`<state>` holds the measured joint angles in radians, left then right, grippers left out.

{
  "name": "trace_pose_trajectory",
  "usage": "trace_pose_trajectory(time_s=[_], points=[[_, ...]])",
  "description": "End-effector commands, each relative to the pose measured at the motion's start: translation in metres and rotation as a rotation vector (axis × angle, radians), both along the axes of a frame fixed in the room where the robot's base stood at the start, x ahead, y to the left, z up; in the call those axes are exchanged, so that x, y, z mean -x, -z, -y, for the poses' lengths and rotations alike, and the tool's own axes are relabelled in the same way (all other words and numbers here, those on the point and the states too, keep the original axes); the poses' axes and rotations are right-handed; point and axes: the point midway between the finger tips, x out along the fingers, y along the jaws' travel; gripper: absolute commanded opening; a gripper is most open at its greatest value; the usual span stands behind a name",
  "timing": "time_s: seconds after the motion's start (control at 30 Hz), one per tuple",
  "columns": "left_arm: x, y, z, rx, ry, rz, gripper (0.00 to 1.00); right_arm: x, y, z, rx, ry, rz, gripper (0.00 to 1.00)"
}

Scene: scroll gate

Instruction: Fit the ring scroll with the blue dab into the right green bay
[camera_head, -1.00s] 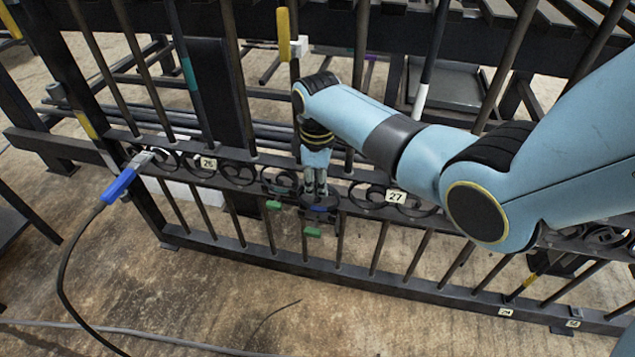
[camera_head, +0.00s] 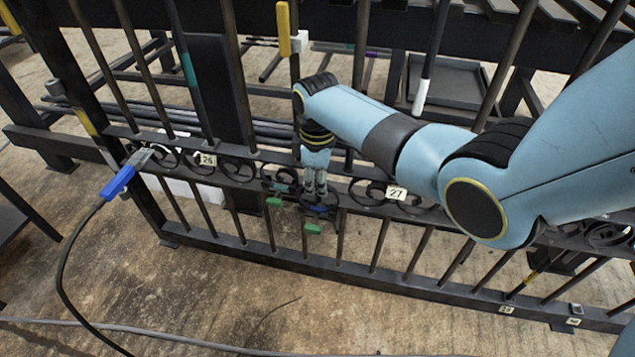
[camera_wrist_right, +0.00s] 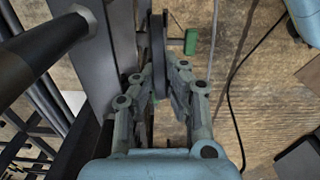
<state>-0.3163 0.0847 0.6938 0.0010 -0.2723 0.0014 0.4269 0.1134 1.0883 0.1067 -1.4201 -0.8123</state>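My right gripper (camera_head: 318,192) points down at the gate's scroll band, between the number plates 26 and 27. In the right wrist view its fingers (camera_wrist_right: 160,72) close on both sides of a dark ring scroll (camera_wrist_right: 157,42), seen nearly edge-on. In the head view the ring scroll (camera_head: 320,207) shows under the fingertips with a little blue on it. Green clamps (camera_head: 273,202) (camera_head: 314,228) mark the bay around it; a green clamp (camera_wrist_right: 191,41) also shows right of the ring in the wrist view. Whether the ring is seated cannot be told. My left gripper is not in view.
The gate's dark bars (camera_head: 375,245) stand close around. A blue-handled clamp (camera_head: 118,183) with a black cable grips the band at left. A yellow-handled piece (camera_head: 284,30) is on a bar above my gripper. The floor in front is mostly clear.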

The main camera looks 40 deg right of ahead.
Motion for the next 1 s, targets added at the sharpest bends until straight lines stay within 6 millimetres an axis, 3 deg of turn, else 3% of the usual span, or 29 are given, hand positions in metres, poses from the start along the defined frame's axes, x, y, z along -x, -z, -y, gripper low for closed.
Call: trace_pose_trajectory(time_s=[0.5, 1.0], points=[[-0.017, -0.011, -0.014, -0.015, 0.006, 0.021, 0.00, -0.001, -0.011, 0.001, -0.028, 0.037, -0.022, 0.00], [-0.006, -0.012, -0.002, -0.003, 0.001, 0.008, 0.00, 0.000, -0.012, 0.001, -0.036, 0.049, -0.031, 0.00]])
